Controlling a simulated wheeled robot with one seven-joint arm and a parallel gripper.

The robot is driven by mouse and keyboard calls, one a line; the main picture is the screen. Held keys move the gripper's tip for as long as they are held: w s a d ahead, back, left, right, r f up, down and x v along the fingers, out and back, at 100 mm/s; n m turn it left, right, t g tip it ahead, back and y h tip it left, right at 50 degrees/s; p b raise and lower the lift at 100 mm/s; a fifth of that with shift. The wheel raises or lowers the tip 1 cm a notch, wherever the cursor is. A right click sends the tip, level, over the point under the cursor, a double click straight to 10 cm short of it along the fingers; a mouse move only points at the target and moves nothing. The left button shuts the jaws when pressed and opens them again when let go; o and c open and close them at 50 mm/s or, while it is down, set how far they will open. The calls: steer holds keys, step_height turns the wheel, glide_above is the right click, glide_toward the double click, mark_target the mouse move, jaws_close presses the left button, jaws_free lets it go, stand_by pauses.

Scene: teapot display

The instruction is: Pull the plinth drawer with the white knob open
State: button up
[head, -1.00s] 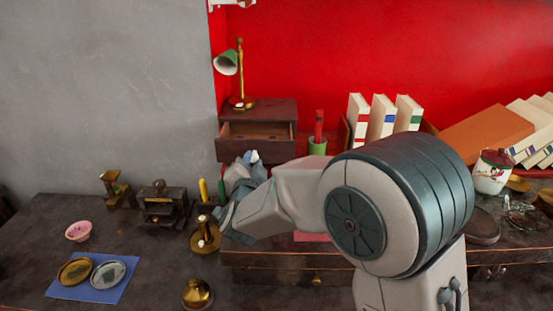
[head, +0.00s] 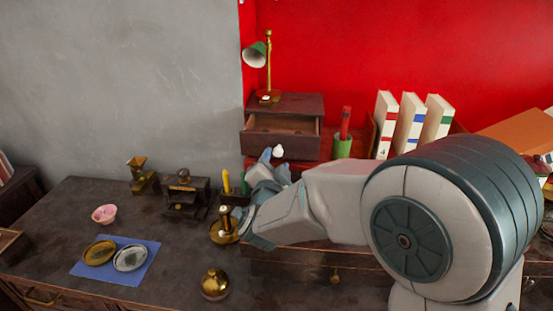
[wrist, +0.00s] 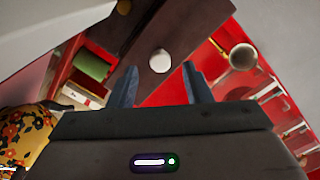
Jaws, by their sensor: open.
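The plinth (head: 288,102) is a small dark wooden cabinet against the red wall, with a lamp on top. Its drawer (head: 284,143) stands open, and part of its bare brown inside shows from above. The white knob (head: 278,151) is on the drawer front; it also shows in the wrist view (wrist: 159,60). My gripper (head: 272,162) is open just in front of the drawer. In the wrist view its two blue fingertips (wrist: 159,80) are either side of and short of the knob, with nothing between them. My arm hides the area right of the drawer's lower front.
A green cup (head: 342,147) holding a red stick and upright books (head: 410,125) stand right of the plinth. A brass candleholder (head: 225,230) and dark small stands (head: 186,195) are left of my gripper. A blue mat (head: 108,276) with two dishes lies front left.

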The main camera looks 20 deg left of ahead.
steer(key=v, duration=1.1)
steer(key=shift+b, duration=0.3)
steer(key=w+d+r+n+g+y+p, duration=0.1)
steer(key=w+d+r+n+g+p, duration=0.15)
steer(key=d+n+g+p, duration=0.75)
steer(key=s+d+m+g+h, duration=0.1)
steer(key=s+d+g+h, duration=0.1)
steer(key=s+d, duration=0.5)
steer(key=s+d+r+m+g+h+p, duration=0.1)
steer(key=s+d, duration=0.6)
steer(key=d, duration=0.9)
steer(key=shift+s+m+g+h, duration=0.3)
steer(key=shift+m+g+h, duration=0.5)
steer(key=shift+g+h, duration=0.1)
steer(key=shift+r, duration=0.2)
